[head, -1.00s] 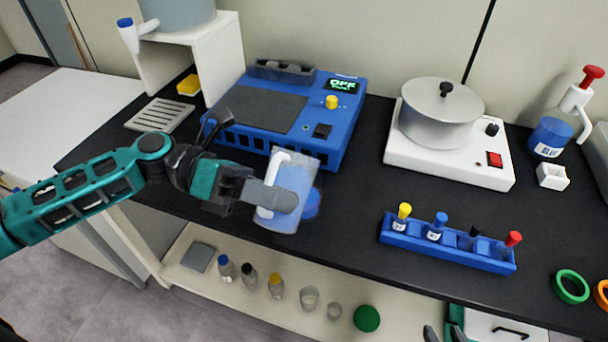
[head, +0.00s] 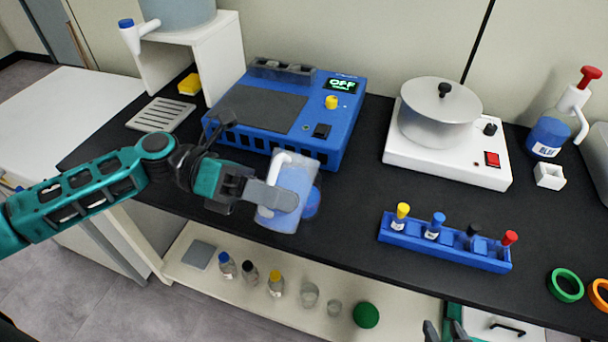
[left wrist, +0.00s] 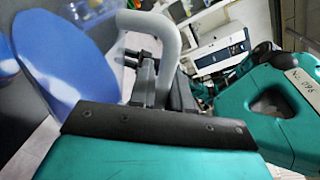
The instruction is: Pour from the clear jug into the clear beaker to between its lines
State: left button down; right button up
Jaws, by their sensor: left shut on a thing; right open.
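My left gripper (head: 282,198) is shut on the clear jug (head: 295,174), at its white handle side, and holds it tilted over the front of the black bench. The jug holds pale blue liquid. In the left wrist view the jug's white handle (left wrist: 165,35) and a blue liquid surface (left wrist: 65,50) show close up. A blue, rounded shape (head: 313,203) shows just right of the jug, probably the clear beaker's contents; the jug hides most of it, and its lines cannot be seen. My right gripper (head: 444,333) is open and empty at the bottom edge, partly cut off.
A blue device with an OFF display (head: 342,86) stands behind the jug. A hotplate (head: 440,168) with a metal pot (head: 432,124) is at right. A blue rack (head: 470,257) of capped vials stands right of the jug. Several bottles and glasses line the lower shelf (head: 215,286).

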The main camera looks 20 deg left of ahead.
aim_at(273, 225)
pick_arm(q)
jog(key=f+b, duration=0.1)
jog(key=b, duration=0.2)
jog(key=shift+s+f+m, duration=0.15)
jog(key=shift+f+m, duration=0.1)
jog(key=shift+m, duration=0.05)
jog(key=shift+s+a+f+m, duration=0.1)
jog(key=shift+s+f+m, duration=0.6)
jog(key=shift+m, duration=0.2)
jog(key=shift+s+f+m+t, duration=0.3)
jog(key=shift+f, duration=0.15)
jog(key=s+f+m+h+b, duration=0.1)
jog(key=s+f+m+b, duration=0.2)
jog(key=f+m+b, duration=0.2)
jog(key=shift+s+a+f+m+h+b, duration=0.3)
jog(key=shift+f+m, duration=0.2)
jog(key=shift+f, duration=1.1)
pick_arm(e)
notch_tip(273, 225, down, 6)
jog(key=w+a, duration=0.1)
jog(key=shift+a+y, duration=0.3)
jog(key=shift+y, duration=0.1)
jog(key=shift+w+r, duration=0.1)
jog(key=shift+r, duration=0.1)
pick_arm(q)
jog(key=shift+r+t, duration=0.1)
jog(key=shift+t, duration=0.3)
